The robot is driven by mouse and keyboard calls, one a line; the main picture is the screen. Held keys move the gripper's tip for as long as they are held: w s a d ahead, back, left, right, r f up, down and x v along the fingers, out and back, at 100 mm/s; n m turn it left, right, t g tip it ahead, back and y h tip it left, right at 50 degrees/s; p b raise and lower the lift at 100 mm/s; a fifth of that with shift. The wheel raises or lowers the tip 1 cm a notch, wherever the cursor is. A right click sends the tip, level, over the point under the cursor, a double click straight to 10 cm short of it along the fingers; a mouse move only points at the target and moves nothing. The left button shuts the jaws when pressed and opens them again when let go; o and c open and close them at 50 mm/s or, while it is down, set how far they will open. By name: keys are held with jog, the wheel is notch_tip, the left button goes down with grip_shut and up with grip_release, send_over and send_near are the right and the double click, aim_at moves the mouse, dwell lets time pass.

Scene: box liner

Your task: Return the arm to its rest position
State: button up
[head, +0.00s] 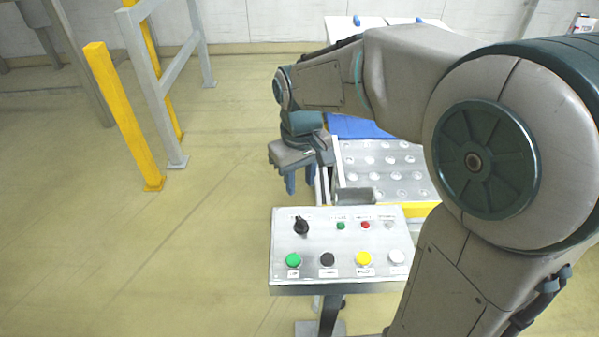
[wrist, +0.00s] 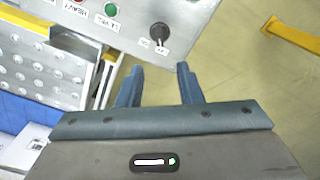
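My gripper (head: 300,181) hangs from my arm just behind the control panel in the head view, with its blue fingers pointing down. In the wrist view my gripper (wrist: 160,84) shows two fingers spread apart with only floor between them. It is open and empty, apart from the panel. The control panel (head: 315,230) is a grey slanted box on a post. It bears a black knob (head: 301,227), small green and red lamps, and green, black, yellow and white buttons. In the wrist view part of the panel (wrist: 125,25) shows beyond the fingers, with the knob (wrist: 159,33).
A metal ball-transfer table (head: 385,172) stands right behind the panel, partly hidden by my arm. A blue item (head: 352,127) lies at its far end. A yellow post (head: 125,120) and a grey rail frame (head: 152,85) stand at the left.

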jog(key=shift+r, duration=0.9)
jog(key=s+d+m+t, duration=0.3)
jog(key=s+d+m, duration=0.2)
jog(key=s+d, duration=0.7)
jog(key=shift+s+f+m, duration=0.35)
jog(key=shift+f+m, duration=0.05)
